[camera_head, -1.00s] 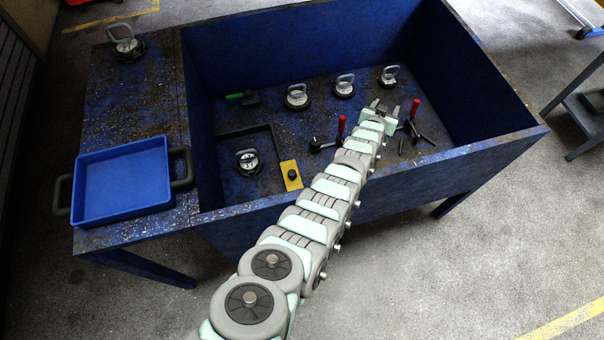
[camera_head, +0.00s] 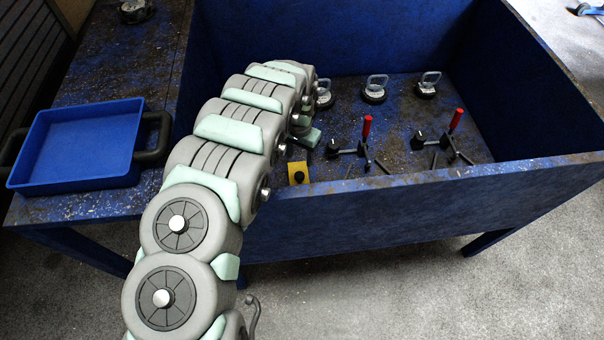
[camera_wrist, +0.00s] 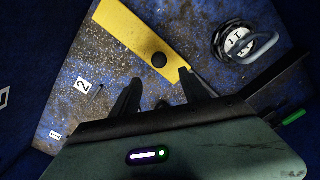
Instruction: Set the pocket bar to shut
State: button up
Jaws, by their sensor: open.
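A yellow bar with a round black knob, which looks like the pocket bar, lies on the blue bench floor near the front wall. Its near part (camera_head: 298,172) shows in the head view beside my arm; the rest is hidden. In the wrist view the yellow bar (camera_wrist: 128,28) runs diagonally from upper left to the middle, with its knob (camera_wrist: 158,60) near the end. My gripper (camera_wrist: 160,84) is open, its two dark fingers apart, with the knob just ahead of the gap. I see no contact.
A round weight with a handle (camera_wrist: 237,42) lies right of the bar; more weights (camera_head: 374,90) stand at the back. Two red-handled clamps (camera_head: 367,128) (camera_head: 456,120) are to the right. The front wall (camera_head: 400,205) rises close by. A blue tray (camera_head: 80,112) sits left.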

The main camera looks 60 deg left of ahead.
aim_at(300, 174)
notch_tip(300, 174, down, 9)
jog(key=b, duration=0.3)
jog(key=shift+d, duration=0.1)
jog(key=shift+f+b, duration=0.3)
jog(key=shift+c, duration=0.3)
grip_shut()
dwell(0.8)
